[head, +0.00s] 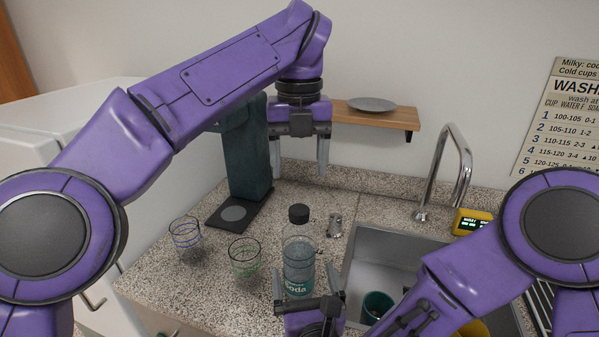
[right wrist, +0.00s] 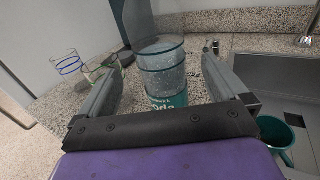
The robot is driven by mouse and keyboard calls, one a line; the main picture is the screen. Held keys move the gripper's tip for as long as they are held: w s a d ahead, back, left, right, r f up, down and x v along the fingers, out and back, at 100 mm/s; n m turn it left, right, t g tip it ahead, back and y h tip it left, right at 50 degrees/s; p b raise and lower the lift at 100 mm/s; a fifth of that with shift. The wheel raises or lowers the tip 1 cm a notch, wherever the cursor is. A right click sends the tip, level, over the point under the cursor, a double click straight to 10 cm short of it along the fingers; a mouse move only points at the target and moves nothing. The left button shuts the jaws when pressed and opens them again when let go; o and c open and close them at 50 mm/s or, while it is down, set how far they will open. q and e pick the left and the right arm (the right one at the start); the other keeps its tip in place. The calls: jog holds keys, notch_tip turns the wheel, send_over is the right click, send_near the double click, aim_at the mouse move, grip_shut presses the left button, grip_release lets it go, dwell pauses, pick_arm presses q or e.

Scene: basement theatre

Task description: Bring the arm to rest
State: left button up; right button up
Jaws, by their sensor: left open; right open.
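My left gripper (head: 299,155) hangs high over the back of the counter, fingers pointing down, open and empty, in front of the wooden shelf. My right gripper (head: 308,285) is low at the front of the counter, open. Its fingers also show in the right wrist view (right wrist: 165,85). A clear soda bottle (head: 299,262) with a black cap and teal label stands upright just beyond the right fingers. In the right wrist view the bottle (right wrist: 163,75) appears between the two fingers, and I cannot tell whether they touch it.
Two wire-ringed glasses (head: 186,236) (head: 244,258) stand left of the bottle. A dark green machine (head: 246,150) stands behind them. The sink (head: 385,255) with a tall tap (head: 455,165) is at right, holding a teal cup (head: 376,306). A shelf (head: 390,115) bears a grey plate (head: 372,104).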

jog(key=shift+s+d, duration=0.15)
jog(key=shift+s, duration=0.8)
jog(key=shift+r, duration=0.1)
